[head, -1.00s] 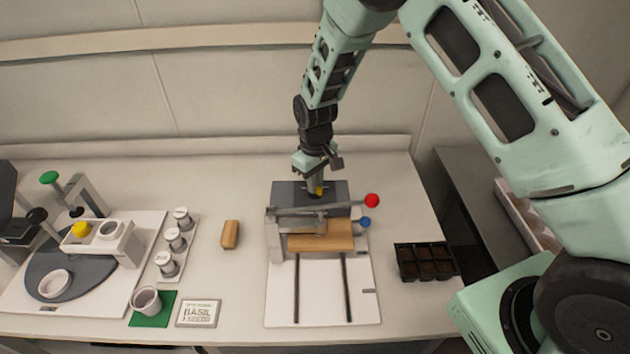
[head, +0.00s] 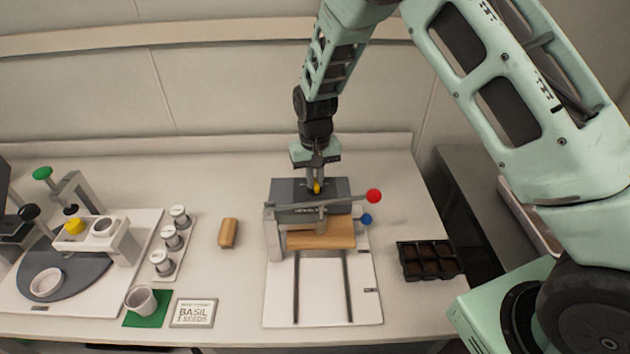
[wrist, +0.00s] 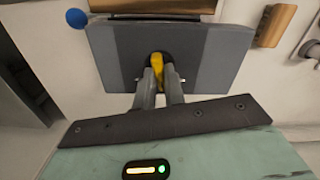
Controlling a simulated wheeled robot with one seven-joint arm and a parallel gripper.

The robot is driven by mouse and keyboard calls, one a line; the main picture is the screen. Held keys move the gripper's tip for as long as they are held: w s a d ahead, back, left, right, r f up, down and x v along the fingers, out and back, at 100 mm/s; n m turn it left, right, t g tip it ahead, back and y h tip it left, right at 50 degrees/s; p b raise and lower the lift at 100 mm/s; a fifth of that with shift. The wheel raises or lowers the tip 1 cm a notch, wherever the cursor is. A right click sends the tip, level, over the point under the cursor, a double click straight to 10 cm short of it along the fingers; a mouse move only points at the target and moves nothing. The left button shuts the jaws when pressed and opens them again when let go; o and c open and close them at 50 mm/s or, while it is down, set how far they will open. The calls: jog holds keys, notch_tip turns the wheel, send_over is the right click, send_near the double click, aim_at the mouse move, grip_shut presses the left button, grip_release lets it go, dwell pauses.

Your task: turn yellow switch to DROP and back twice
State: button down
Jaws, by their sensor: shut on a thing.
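The yellow switch (wrist: 157,66) stands on the grey box (wrist: 216,58) at the back of the press-like device. In the head view the switch (head: 317,187) shows as a small yellow spot on the box (head: 338,187). My gripper (head: 317,184) points down over the box. In the wrist view my gripper (wrist: 160,77) is shut on the switch, with its fingers on either side of the yellow handle. The handle looks slightly slanted in the wrist view. Any DROP marking is too small to read.
In front of the box are a lever with a red knob (head: 374,196), a blue knob (head: 366,219) and a wooden block (head: 321,239). A black seedling tray (head: 428,261) lies right. A wooden piece (head: 228,233) and white-capped jars (head: 171,238) stand left.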

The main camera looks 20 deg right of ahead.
aim_at(315, 182)
jog(key=m, duration=0.5)
jog(key=shift+m+b, duration=0.3)
jog(key=shift+b, duration=0.05)
jog(key=m, duration=0.5)
jog(key=shift+r+m, duration=0.1)
jog(key=shift+m, duration=0.6)
jog(key=c, duration=1.5)
grip_release()
notch_tip(315, 182, up, 17)
jog(key=b, duration=0.3)
jog(key=shift+r+b, duration=0.2)
jog(key=shift+b, duration=0.2)
jog(key=shift+s+f, duration=0.1)
